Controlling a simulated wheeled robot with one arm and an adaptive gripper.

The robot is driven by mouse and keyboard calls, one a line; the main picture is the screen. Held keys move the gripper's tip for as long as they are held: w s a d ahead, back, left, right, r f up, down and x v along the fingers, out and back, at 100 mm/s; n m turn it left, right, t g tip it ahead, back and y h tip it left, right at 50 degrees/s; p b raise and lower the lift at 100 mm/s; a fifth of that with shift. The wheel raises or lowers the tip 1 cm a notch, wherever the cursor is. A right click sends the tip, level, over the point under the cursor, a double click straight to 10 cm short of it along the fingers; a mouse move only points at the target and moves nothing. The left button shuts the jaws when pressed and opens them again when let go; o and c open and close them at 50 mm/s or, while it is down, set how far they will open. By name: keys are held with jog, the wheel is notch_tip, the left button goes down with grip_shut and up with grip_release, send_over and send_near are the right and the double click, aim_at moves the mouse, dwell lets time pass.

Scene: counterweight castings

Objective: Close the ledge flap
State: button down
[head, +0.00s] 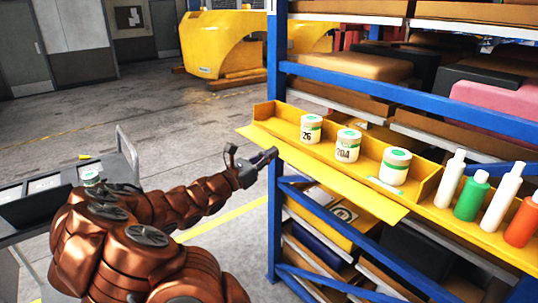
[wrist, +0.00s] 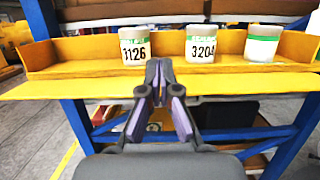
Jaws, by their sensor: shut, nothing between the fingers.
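The ledge flap (head: 330,178) is a long yellow panel along the front of the yellow ledge (head: 265,112) on the blue rack. It is folded outward, roughly flat, and also spans the wrist view (wrist: 60,88). My gripper (head: 272,155) is shut and empty at the flap's outer side. In the wrist view its fingertips (wrist: 158,70) overlap the flap; I cannot tell whether they touch it.
White, green and orange bottles (head: 466,195) stand in the right section of the ledge. A blue rack post (head: 275,60) rises near my gripper. Boxes fill the shelves above and below. A grey cart (head: 122,170) stands at the left. The floor behind is mostly open.

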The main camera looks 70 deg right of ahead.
jog(key=shift+w+a, duration=0.1)
jog(key=s+a+m+t+y, duration=0.1)
jog(key=s+a+m+y, duration=0.1)
jog(key=a+m+y, duration=0.9)
jog(key=w+a+f+t+y, duration=0.1)
jog(key=a+f, duration=0.3)
jog(key=a, duration=0.6)
jog(key=w+a+f+t+y, duration=0.1)
jog(key=w+a+f+t, duration=0.2)
jog(key=a, duration=0.8)
jog(key=w+a+f+t+y, duration=0.1)
jog(key=a+f+t, duration=0.3)
jog(key=a, duration=0.7)
jog(key=shift+w+a+f+m, duration=0.2)
jog(key=shift+w+f+m, duration=0.1)
jog(key=shift+w+f, duration=0.2)
jog(key=c, duration=1.8)
grip_release()
jog(key=a+t+y, duration=0.1)
jog(key=a+y, duration=0.1)
jog(key=a, duration=0.8)
jog(key=shift+s+n+y, duration=0.3)
jog(key=shift+s+n, duration=0.1)
jog(key=shift+s, duration=0.05)
jog(key=shift+o, duration=0.9)
jog(key=shift+s+a, duration=0.1)
jog(key=shift+a, duration=0.1)
jog(key=o, duration=0.3)
jog(key=shift+o, duration=0.4)
